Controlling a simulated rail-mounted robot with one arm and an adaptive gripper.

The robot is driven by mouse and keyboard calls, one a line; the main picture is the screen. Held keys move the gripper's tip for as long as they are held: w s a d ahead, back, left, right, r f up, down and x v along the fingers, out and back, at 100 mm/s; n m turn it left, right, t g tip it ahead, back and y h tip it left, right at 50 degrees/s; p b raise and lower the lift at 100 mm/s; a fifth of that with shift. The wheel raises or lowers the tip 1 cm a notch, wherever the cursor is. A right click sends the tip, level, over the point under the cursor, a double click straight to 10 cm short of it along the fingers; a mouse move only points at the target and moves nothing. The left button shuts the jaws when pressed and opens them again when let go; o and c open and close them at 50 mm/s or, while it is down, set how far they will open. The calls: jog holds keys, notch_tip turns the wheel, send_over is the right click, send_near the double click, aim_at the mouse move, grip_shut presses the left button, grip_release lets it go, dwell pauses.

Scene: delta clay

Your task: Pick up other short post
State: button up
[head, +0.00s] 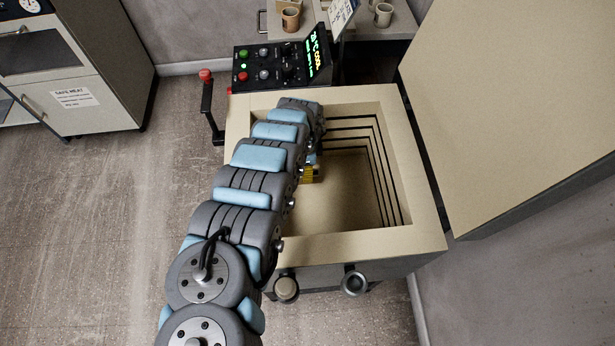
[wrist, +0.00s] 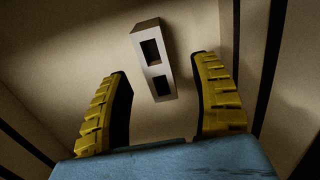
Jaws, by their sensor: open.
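A short post (wrist: 154,60) shows in the wrist view as a pale block with two dark square openings in one face. It lies or stands on the floor of the kiln-like box; I cannot tell which. My gripper (wrist: 162,85) is open, its two yellow ribbed fingers apart on either side below the post. The post is ahead of the fingertips and roughly between their lines, with nothing held. In the head view my gripper (head: 312,172) reaches down inside the box, partly hidden by my arm. The post is not visible in the head view.
The open box (head: 416,240) has thick cream walls with dark grooves inside. Its lid (head: 520,100) stands open at the right. A control panel (head: 270,66) with a lit display is behind it. The right part of the box floor is clear.

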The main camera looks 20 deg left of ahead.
jog(key=f+b, duration=0.1)
jog(key=f, duration=0.3)
jog(key=shift+s+d+b, duration=0.15)
jog(key=shift+d+b, duration=0.25)
jog(key=shift+f, duration=0.3)
jog(key=shift+a, duration=0.1)
grip_shut()
